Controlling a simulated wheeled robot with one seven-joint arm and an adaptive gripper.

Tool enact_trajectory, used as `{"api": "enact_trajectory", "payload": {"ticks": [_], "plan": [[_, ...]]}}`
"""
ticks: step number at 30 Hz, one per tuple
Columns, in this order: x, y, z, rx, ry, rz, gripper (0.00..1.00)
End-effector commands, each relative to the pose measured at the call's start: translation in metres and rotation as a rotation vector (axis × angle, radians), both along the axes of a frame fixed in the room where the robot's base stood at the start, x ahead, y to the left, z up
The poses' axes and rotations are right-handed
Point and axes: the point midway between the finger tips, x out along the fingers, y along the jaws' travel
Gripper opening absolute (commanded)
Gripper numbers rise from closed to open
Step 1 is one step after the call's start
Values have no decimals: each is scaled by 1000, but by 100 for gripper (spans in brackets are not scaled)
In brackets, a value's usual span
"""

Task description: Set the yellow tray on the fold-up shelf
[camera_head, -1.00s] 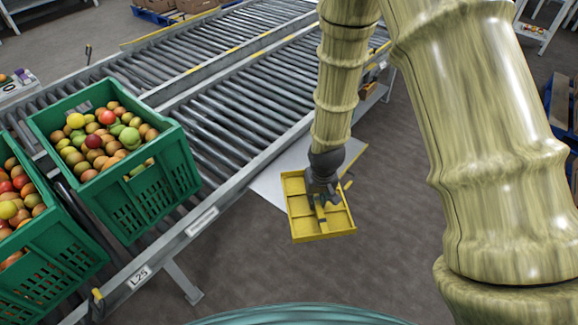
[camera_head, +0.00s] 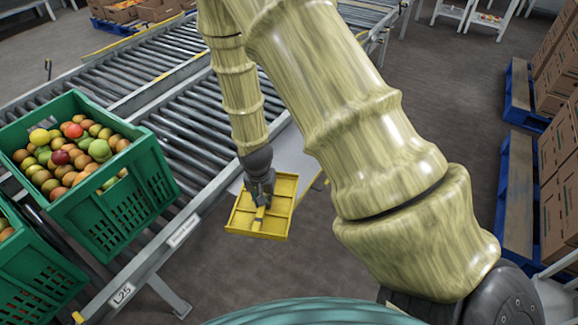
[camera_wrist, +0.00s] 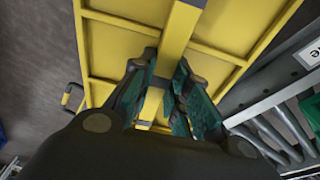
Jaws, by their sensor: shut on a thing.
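The yellow tray (camera_head: 279,216) hangs from my gripper (camera_head: 262,200) in the head view, beside the conveyor's near side. The gripper is shut on the tray's middle bar. In the wrist view the tray (camera_wrist: 115,45) fills the upper middle, and the two green-padded fingers (camera_wrist: 165,100) close around the yellow bar. The pale grey fold-up shelf (camera_head: 288,152) sticks out from the conveyor side behind the tray. The tray and my arm hide part of it, and I cannot tell whether the tray touches it.
The roller conveyor (camera_head: 200,120) runs diagonally along the left. Cartons on blue pallets (camera_head: 517,180) stand at the right. Grey floor is open between.

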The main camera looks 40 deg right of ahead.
Motion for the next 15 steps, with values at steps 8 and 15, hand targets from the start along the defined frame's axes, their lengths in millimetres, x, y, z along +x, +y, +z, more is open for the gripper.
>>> {"api": "enact_trajectory", "payload": {"ticks": [8, 15], "plan": [[-14, -47, -17, -12, -7, -340, 0], [4, -64, -20, -14, -11, -384, 0]]}}
